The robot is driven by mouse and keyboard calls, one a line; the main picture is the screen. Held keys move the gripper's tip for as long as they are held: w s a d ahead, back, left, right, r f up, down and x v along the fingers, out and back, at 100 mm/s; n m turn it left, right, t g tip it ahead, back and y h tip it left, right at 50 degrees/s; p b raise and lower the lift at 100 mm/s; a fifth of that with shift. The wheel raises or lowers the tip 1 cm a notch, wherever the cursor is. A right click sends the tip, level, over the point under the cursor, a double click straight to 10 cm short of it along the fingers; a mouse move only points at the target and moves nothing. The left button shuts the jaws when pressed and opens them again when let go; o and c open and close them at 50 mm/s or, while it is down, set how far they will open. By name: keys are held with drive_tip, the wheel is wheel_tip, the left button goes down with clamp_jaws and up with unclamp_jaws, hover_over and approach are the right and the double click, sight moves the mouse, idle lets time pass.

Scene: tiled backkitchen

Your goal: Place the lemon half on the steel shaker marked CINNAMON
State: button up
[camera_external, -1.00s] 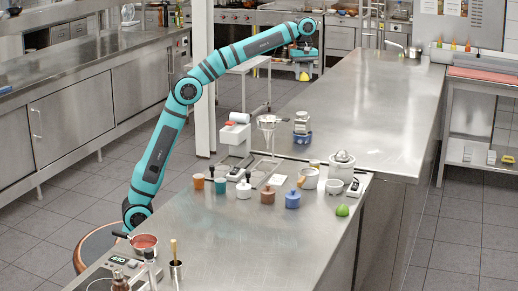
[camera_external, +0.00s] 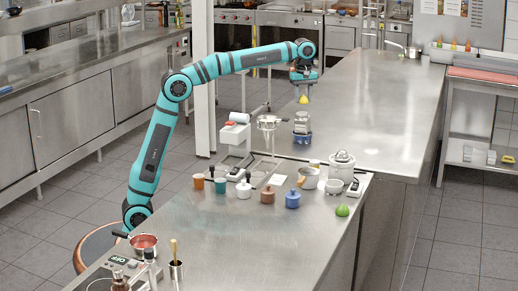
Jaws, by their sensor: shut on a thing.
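My gripper (camera_external: 303,90) points down and is shut on the yellow lemon half (camera_external: 303,99), which hangs below the fingers. Directly beneath it in the picture stands a small steel container with a blue lower part (camera_external: 301,125), which looks like the shaker. A gap shows between the lemon half and its top. Any CINNAMON lettering is too small to read. The fingers themselves are small and partly merge with the gripper body.
A strainer-like steel piece on a stand (camera_external: 268,122) is close on the left. Several pots and jars, including a blue jar (camera_external: 292,199) and a white juicer (camera_external: 342,165), stand nearer the camera with a green lime (camera_external: 342,210). The right-hand steel counter (camera_external: 385,105) is largely clear.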

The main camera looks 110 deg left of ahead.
sight(303, 103)
drive_tip(key=shift+f, duration=1.75)
drive_tip(key=shift+f, duration=0.45)
drive_tip(key=o, duration=1)
drive_tip(key=shift+c, duration=0.2)
wheel_tip(303, 103, up, 12)
drive_tip(key=shift+f, duration=0.2)
drive_tip(key=shift+r, duration=0.65)
drive_tip(key=shift+d, duration=0.15)
